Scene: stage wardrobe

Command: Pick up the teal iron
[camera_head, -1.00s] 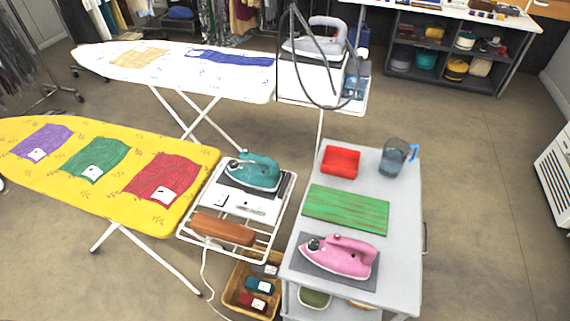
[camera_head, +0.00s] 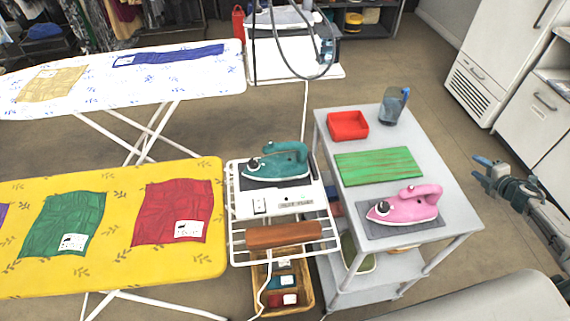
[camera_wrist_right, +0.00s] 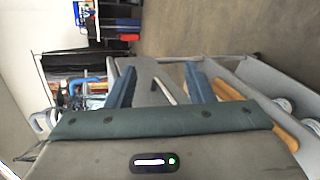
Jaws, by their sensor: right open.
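The teal iron (camera_head: 277,163) rests on the dark pad of the white wire rack at the end of the yellow ironing board. Its pointed end faces left and its handle is on top. My right gripper (camera_head: 483,171) is at the right side in the head view, well away from the iron, with the grey cart between them. In the right wrist view my right gripper (camera_wrist_right: 161,86) has its two blue fingers apart and nothing between them. My left gripper is not in view.
The grey cart (camera_head: 458,216) holds a pink iron (camera_head: 406,206), a green striped board (camera_head: 378,166), a red tray (camera_head: 347,126) and a blue-grey jug (camera_head: 394,106). A wooden block (camera_head: 284,235) lies on the rack's front. A basket (camera_head: 303,301) sits below.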

